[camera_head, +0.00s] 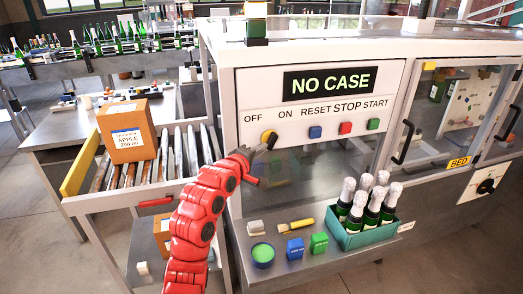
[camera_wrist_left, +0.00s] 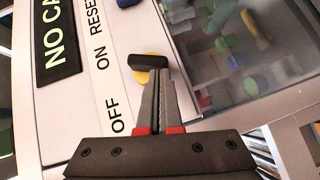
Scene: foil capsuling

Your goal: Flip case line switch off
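The case line switch (camera_head: 269,136) is a rotary knob with a yellow base on the white panel, between the OFF and ON labels. In the left wrist view its black handle (camera_wrist_left: 148,62) lies just beyond my fingertips, with part of the yellow base showing. My left gripper (camera_head: 264,149) is at the panel, at the switch. In the left wrist view its fingers (camera_wrist_left: 160,76) are together with nothing between them. The tips overlap one end of the handle in the picture; I cannot tell whether they touch it. My right gripper is out of view.
Blue (camera_head: 315,132), red (camera_head: 345,128) and green (camera_head: 374,124) buttons sit right of the switch, under a "NO CASE" display (camera_head: 329,82). Below, a shelf holds a teal crate (camera_head: 363,238) of bottles and small blocks. A cardboard box (camera_head: 127,130) stands on the rollers at left.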

